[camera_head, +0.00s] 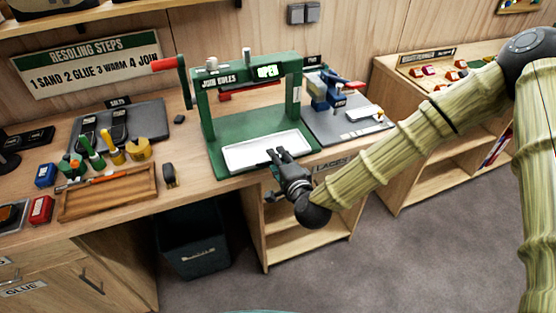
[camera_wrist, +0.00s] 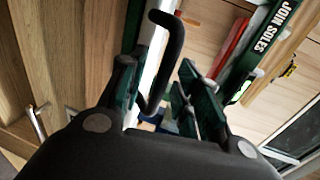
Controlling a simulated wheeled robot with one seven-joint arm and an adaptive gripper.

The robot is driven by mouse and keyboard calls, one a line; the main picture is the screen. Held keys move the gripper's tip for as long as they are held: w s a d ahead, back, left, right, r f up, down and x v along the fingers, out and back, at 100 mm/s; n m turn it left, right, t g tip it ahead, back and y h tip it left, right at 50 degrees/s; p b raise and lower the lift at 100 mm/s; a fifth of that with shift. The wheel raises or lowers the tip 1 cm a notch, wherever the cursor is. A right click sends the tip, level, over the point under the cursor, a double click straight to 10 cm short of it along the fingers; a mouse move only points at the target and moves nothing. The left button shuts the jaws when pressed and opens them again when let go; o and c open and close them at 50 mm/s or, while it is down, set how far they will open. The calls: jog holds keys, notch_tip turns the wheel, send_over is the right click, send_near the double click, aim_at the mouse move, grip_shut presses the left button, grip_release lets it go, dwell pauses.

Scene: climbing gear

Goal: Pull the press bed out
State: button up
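The press bed (camera_head: 262,152) is a white tray low in the green press (camera_head: 204,115), between its uprights. The press sign reads JOIN SOLES and its display reads OPEN. My gripper (camera_head: 279,155) is at the bed's front edge, right of its middle. In the wrist view the fingers of my gripper (camera_wrist: 158,85) stand apart, with a black bent handle (camera_wrist: 170,35) between them. I cannot see clear contact on both sides of the handle. A strip of the white bed (camera_wrist: 157,45) shows behind the handle. My gripper hides the handle in the head view.
A grey mat with shoe soles (camera_head: 118,122), a wooden tray (camera_head: 108,190) and small tools lie left of the press. A blue device (camera_head: 322,92) stands to its right. Below the counter are a dark bin (camera_head: 195,245) and an open shelf.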

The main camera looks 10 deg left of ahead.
jog(key=v, duration=1.2)
jog(key=shift+f, duration=0.1)
jog(key=s+d+f+n+g+h, duration=0.2)
jog(key=s+d+f+n+g, duration=0.15)
jog(key=s+f, duration=0.45)
jog(key=s+d+f+n+g+h, duration=0.1)
jog(key=s+d+f+n+g, duration=0.3)
jog(key=f, duration=0.9)
jog(key=s+d+f+n+g+h, duration=0.2)
jog(key=s+d+f, duration=0.3)
jog(key=d, duration=0.5)
jog(key=s+d+f+n+g+h, duration=0.1)
jog(key=s+d+f+g+h, duration=0.2)
jog(key=s+d, duration=0.7)
notch_tip(320, 180, down, 3)
jog(key=shift+d+r+n+g, duration=0.2)
jog(key=shift+n+g, duration=0.15)
